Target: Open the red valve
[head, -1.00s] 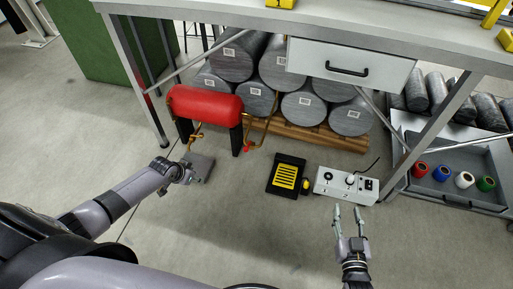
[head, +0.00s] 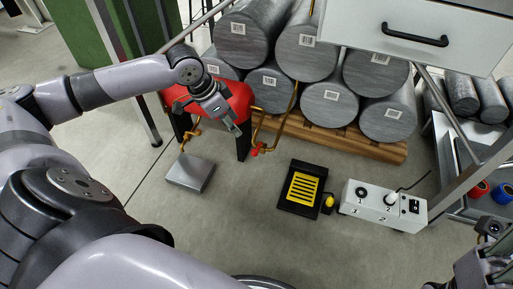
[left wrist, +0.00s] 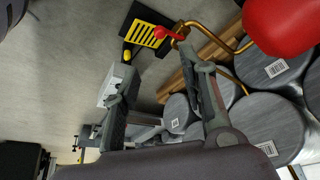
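The small red valve handle (head: 258,150) sits on brass piping under the right end of the red tank (head: 240,97). In the left wrist view the valve handle (left wrist: 168,34) shows near the top, on the brass pipe. My left gripper (head: 236,127) hangs in front of the tank, up and left of the valve in the head view. In the left wrist view its fingers (left wrist: 157,50) are spread apart with nothing between them, and the valve appears beyond the tips. My right gripper is at the lower right edge of the head view, partly cut off; its fingers are unclear.
A black pedal with yellow slats (head: 302,190) and a white control box (head: 382,206) lie on the floor to the right. Grey cylinders (head: 310,62) are stacked on wood behind. A metal plate (head: 190,173) lies below the tank. A white drawer (head: 420,30) hangs above.

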